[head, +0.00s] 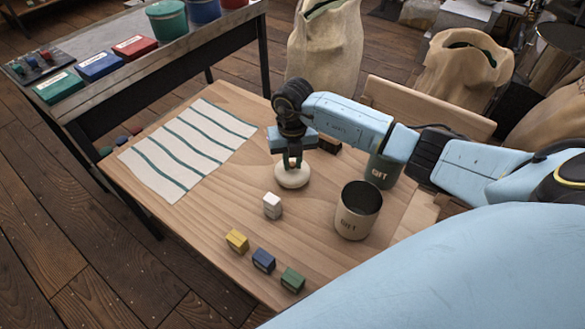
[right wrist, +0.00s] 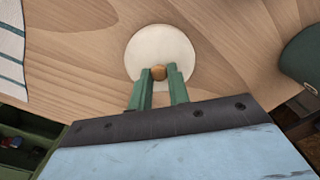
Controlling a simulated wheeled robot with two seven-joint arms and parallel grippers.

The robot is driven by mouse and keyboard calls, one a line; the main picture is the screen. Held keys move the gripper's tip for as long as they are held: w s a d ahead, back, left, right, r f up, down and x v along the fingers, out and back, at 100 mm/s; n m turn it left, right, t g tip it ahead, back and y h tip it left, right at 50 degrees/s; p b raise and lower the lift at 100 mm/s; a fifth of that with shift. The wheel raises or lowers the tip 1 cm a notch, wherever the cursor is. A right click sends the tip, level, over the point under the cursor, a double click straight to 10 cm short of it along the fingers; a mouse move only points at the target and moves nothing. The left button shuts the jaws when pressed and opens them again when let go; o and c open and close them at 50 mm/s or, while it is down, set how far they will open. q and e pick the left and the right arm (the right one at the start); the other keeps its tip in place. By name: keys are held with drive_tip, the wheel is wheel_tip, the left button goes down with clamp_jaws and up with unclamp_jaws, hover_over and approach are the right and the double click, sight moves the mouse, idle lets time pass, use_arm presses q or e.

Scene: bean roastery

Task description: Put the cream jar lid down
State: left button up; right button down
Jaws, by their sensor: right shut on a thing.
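The cream jar lid (head: 292,175) is a round, pale disc at the middle of the wooden table, and it also shows in the right wrist view (right wrist: 160,48) with a small tan knob. My right gripper (head: 292,158) is over the lid, fingers pointing down, shut on its knob. I cannot tell whether the lid touches the table. The open cream jar (head: 353,222) stands upright to the right and nearer, its dark inside showing. My left gripper is not in view.
A white block (head: 272,206) stands near the lid. Yellow (head: 237,241), blue (head: 263,261) and green (head: 292,279) blocks line the near edge. A green jar (head: 384,170) stands behind the cream jar. A striped cloth (head: 190,145) covers the left side.

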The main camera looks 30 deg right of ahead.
sight(292, 164)
wheel_tip(292, 164, down, 3)
drive_tip(key=shift+r, duration=0.15)
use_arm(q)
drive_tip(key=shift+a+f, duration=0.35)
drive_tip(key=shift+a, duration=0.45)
use_arm(e)
drive_tip(key=shift+f, duration=0.2)
drive_tip(key=c, duration=1.3)
unclamp_jaws()
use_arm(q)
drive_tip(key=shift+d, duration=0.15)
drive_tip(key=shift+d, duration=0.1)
